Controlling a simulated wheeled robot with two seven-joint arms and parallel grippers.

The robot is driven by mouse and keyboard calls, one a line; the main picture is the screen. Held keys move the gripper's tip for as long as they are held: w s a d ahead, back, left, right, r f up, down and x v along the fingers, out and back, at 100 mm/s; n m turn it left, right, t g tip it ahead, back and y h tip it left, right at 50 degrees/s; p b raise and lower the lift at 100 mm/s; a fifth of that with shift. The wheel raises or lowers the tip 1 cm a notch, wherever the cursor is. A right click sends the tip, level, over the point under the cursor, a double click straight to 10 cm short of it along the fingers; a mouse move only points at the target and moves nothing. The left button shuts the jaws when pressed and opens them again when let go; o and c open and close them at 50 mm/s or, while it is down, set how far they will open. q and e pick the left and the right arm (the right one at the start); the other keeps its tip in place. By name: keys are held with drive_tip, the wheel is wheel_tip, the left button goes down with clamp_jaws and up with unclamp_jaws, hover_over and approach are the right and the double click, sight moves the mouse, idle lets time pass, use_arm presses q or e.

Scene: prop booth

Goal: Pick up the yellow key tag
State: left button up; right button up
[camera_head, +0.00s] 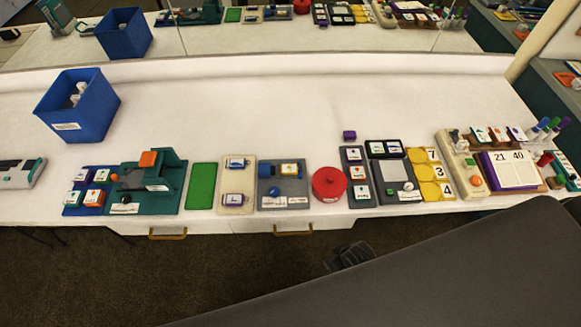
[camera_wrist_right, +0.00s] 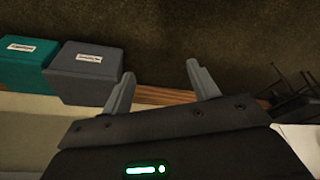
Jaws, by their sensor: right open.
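No thing is plainly readable as a key tag. A small yellow-edged tag (camera_head: 291,169) lies on a grey board (camera_head: 268,189) at the middle of the table; it may be the yellow key tag, but it is too small to be sure. Yellow tiles (camera_head: 430,172) marked 7, 3 and 4 lie further right. My right gripper (camera_wrist_right: 160,88) is open and empty in the right wrist view, with floor and boxes beyond its fingers. The yellow-edged tag is not in that view. My left gripper is not in view.
A blue bin (camera_head: 95,105) stands at the left rear. A green machine (camera_head: 150,183), a green mat (camera_head: 201,186) and a red round container (camera_head: 329,184) stand along the front edge. The table behind them is mostly clear. My dark arm link covers the lower right.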

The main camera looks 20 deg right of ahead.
drive_tip(key=w+a+r+t, duration=0.1)
drive_tip(key=w+r, duration=0.1)
drive_tip(key=r, duration=0.8)
drive_tip(key=w+r, duration=0.2)
drive_tip(key=r, duration=0.8)
drive_tip(key=w+a+r+n+t+y, duration=0.1)
drive_tip(key=w+a+r+n+y, duration=0.1)
drive_tip(key=w+a+r+n, duration=0.1)
drive_tip(key=w+a+r+n+t+y, duration=0.1)
drive_tip(key=w+a+r+n+y, duration=0.1)
drive_tip(key=w+a, duration=0.4)
drive_tip(key=w+a+r+n+t+y, duration=0.1)
drive_tip(key=w+a+r+n, duration=0.3)
drive_tip(key=w, duration=0.4)
drive_tip(key=shift+w+a+r+n+y+p, duration=0.1)
drive_tip(key=shift+a+r+n+y+p, duration=0.2)
drive_tip(key=shift+a+r+y+p, duration=0.15)
drive_tip(key=w+d+n+g, duration=0.1)
drive_tip(key=w+n+g, duration=0.2)
drive_tip(key=g+h, duration=0.2)
drive_tip(key=g, duration=0.1)
approach(290, 168)
drive_tip(key=b+x, duration=0.1)
drive_tip(key=x, duration=0.1)
drive_tip(key=shift+w+f, duration=0.1)
drive_tip(key=shift+f, duration=0.25)
drive_tip(key=shift+p+x, duration=0.3)
drive_tip(key=shift+x, duration=2.45)
drive_tip(key=shift+a, duration=0.1)
